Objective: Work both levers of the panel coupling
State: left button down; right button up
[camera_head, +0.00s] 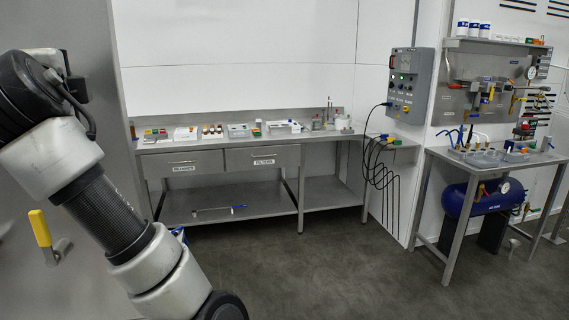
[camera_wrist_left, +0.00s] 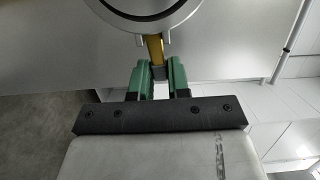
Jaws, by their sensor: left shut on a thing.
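In the left wrist view, my left gripper (camera_wrist_left: 159,74) has its green fingers closed on a yellow lever (camera_wrist_left: 154,46). The lever hangs from below a round grey ring (camera_wrist_left: 152,8) on a grey panel (camera_wrist_left: 225,45); the ring is cut off by the top edge. In the head view, another yellow lever (camera_head: 40,228) stands out from a grey surface at the far left, with no gripper at it. My left arm crosses the left of this view, and its gripper is hidden there. My right gripper is not in view.
A steel workbench (camera_head: 225,145) with small items stands at the back wall. A grey control box (camera_head: 411,84) hangs right of it. A side table (camera_head: 480,165) with trays stands at the right, a blue tank (camera_head: 472,199) below. The middle floor is clear.

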pick_arm(q)
jog(key=shift+d, duration=0.15)
jog(key=m+h, duration=0.1)
jog(key=m+t+h+b, duration=0.1)
jog(key=h, duration=0.1)
jog(key=shift+s+d, duration=0.1)
jog(key=shift+s, duration=0.25)
jog(key=shift+f, duration=0.1)
jog(key=m+h, duration=0.1)
jog(key=s+m+h+b, duration=0.1)
jog(key=h, duration=0.1)
jog(key=shift+t+h, duration=0.3)
jog(key=shift+t, duration=0.1)
